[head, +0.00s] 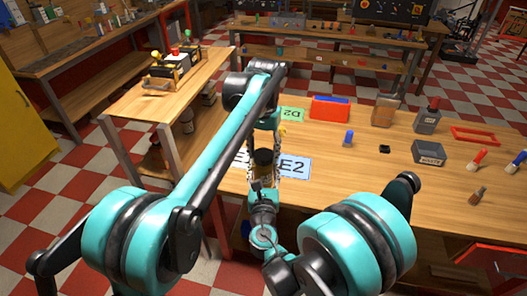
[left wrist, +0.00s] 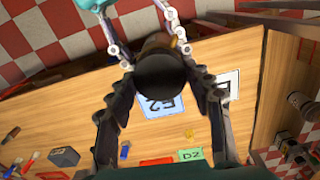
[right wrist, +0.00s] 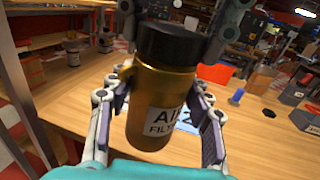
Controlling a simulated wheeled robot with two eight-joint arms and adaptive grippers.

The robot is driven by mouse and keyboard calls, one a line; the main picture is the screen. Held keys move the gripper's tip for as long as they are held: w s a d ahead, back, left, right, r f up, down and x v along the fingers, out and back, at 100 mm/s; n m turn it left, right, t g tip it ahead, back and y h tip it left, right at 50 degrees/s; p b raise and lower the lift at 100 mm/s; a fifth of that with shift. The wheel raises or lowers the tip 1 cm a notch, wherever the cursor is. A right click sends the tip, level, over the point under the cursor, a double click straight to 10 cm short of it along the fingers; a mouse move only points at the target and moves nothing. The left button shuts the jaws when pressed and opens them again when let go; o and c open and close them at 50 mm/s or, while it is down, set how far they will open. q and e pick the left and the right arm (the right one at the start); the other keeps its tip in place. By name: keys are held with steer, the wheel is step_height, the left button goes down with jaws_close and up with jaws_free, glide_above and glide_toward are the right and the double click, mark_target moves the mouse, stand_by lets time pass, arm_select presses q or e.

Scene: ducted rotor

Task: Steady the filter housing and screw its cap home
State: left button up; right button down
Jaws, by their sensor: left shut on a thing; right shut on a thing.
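The filter housing (right wrist: 160,100) is a gold cylinder with a white "AIR FILTER" label, held slightly tilted above the table in the right wrist view. My right gripper (right wrist: 158,112) is shut around its body, one finger on each side. The black cap (right wrist: 172,42) sits on top of the housing; the cap also shows end-on in the left wrist view (left wrist: 160,74). My left gripper (left wrist: 162,88) is shut on the cap, with a finger on either side. In the head view the cap (head: 263,157) shows between the arms. The thread is hidden.
Below are the wooden table (head: 340,190) with a blue-white "E2" mat (head: 295,167) and a green "D2" mat (head: 292,114). A red-blue bin (head: 330,108), a grey bin (head: 429,153), a blue-handled item (head: 348,138) and loose tools stand to the right.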

arm_select(q)
steer(key=o, duration=1.3)
steer(key=shift+o, duration=0.2)
steer(key=shift+r, duration=0.1)
step_height(320, 180, up, 12)
steer(key=shift+a, duration=0.1)
